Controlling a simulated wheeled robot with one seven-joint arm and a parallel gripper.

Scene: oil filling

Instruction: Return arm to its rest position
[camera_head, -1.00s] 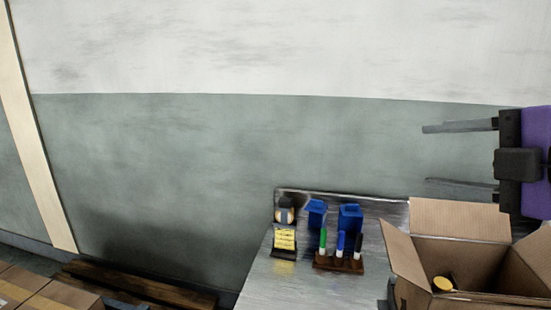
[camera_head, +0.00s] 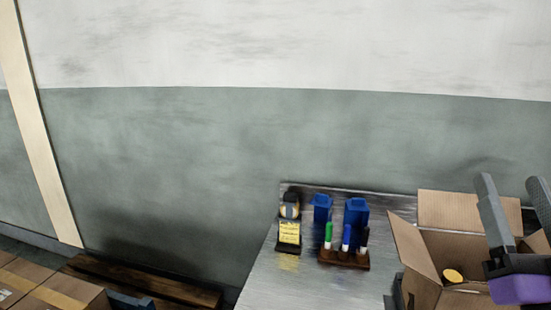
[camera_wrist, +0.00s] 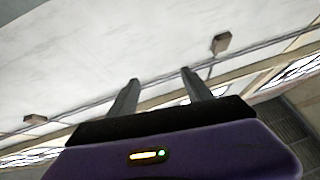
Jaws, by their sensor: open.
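My gripper (camera_head: 513,208) is at the right edge of the head view. Its two grey fingers point up and stand apart, with nothing between them. Its purple body is partly cut off by the frame edge. It appears in front of the right part of an open cardboard box (camera_head: 408,250). In the wrist view my gripper (camera_wrist: 158,88) shows two spread fingers against a pale surface, and it is empty.
A metal table (camera_head: 270,283) holds the box, a marker stand (camera_head: 343,260), two blue containers (camera_head: 356,218) and a yellow-labelled item (camera_head: 289,232). A yellow-topped object (camera_head: 453,275) is in the box. Cardboard boxes (camera_head: 75,293) lie at lower left. The wall area above is clear.

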